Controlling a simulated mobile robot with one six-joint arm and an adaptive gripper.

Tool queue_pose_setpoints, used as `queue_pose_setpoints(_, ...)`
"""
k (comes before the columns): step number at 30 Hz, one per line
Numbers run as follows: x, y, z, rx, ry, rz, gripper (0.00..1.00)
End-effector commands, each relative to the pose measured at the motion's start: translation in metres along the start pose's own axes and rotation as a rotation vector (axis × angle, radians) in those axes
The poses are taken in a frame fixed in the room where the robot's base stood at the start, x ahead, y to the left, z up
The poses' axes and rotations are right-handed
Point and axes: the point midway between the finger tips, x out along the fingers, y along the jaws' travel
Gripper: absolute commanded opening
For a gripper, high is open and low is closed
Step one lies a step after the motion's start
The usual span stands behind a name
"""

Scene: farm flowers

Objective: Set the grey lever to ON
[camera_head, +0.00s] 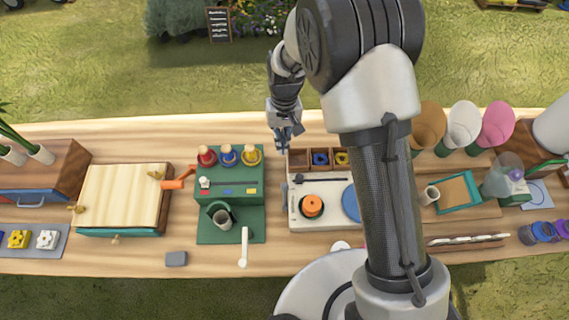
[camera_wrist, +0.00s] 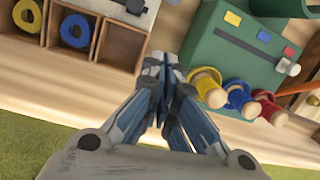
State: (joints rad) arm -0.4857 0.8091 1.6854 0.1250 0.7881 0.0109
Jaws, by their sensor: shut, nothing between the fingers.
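My gripper (camera_head: 284,138) is shut and empty near the table's back edge, between the green station and the white station. In the wrist view its blue-grey fingertips (camera_wrist: 161,78) meet. A small dark grey lever-like piece (camera_head: 299,179) is at the back left of the white station (camera_head: 325,219), in front of my gripper; a dark piece (camera_wrist: 136,6) also shows at the wrist view's top edge. The green station (camera_head: 231,208) has a pale knob (camera_head: 204,183) at the left end of a dark slot. I cannot read any ON mark or the lever's setting.
Red, blue and yellow knobbed pieces (camera_head: 228,155) stand on the green station's back edge. A wooden compartment box (camera_head: 299,160) with coloured rings is right of my gripper. An orange disc (camera_head: 313,206) sits on the white station.

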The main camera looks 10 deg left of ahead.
Motion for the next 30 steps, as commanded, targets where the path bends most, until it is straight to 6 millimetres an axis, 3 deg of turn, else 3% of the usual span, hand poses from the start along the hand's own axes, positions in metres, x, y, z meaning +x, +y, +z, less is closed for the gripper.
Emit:
queue_pose_setpoints(14,0.008,-0.001,0.000,0.000,-0.003,0.000,0.00)
queue_pose_setpoints(20,0.040,0.000,0.001,0.000,-0.006,0.000,0.00)
queue_pose_setpoints(27,0.093,0.000,0.001,-0.001,-0.006,0.000,0.00)
queue_pose_setpoints(30,0.103,-0.001,0.004,-0.001,-0.003,0.000,0.00)
